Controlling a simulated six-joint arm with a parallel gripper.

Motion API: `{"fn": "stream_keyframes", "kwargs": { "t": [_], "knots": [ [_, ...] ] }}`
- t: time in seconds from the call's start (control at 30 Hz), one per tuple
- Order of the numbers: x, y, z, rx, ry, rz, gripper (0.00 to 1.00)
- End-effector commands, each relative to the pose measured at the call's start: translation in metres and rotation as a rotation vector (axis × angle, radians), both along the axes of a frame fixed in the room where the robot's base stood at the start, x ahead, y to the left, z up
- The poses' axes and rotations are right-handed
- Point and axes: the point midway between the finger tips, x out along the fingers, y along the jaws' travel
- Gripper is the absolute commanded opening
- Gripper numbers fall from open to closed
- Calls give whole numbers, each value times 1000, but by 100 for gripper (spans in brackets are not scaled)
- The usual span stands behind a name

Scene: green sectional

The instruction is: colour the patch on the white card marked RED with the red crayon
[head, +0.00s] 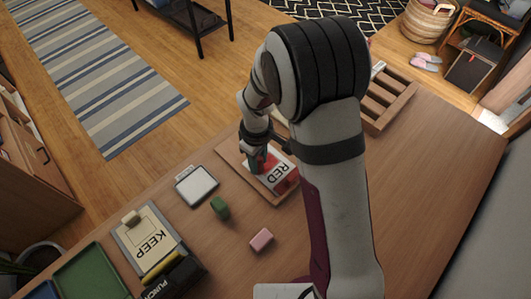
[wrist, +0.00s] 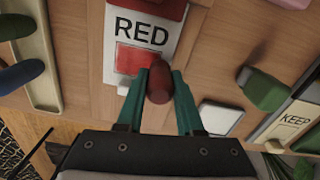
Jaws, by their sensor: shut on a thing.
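The white card (head: 256,176) marked RED lies on a wooden board (head: 232,155), and it also shows in the wrist view (wrist: 117,45). Its patch (wrist: 131,60), below the word, shows red inside its frame in the wrist view. My gripper (head: 259,160) is over the card, and its green fingers (wrist: 160,82) are shut on the red crayon (wrist: 160,84), beside the patch's lower right. I see the crayon nearly end-on. Its tip is hidden, so I cannot tell whether it touches the card. My arm hides part of the board in the head view.
A slotted wooden tray (head: 403,101) stands behind my arm. A green block (head: 220,208), a pink block (head: 261,239), a white-topped pad (head: 196,186), a KEEP card (head: 150,242) and a black punch (head: 178,277) lie left and front. The table's right side is clear.

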Motion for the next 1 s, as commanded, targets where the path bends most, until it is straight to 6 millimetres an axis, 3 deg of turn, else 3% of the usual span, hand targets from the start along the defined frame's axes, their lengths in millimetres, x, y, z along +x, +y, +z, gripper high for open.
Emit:
{"fn": "stream_keyframes", "kwargs": {
  "t": [0.07, 1.0],
  "knots": [
    [-4, 3, 0, 0, 1, 1, 0],
    [55, -55, 3, 0, 0, 0, 0]
  ]
}}
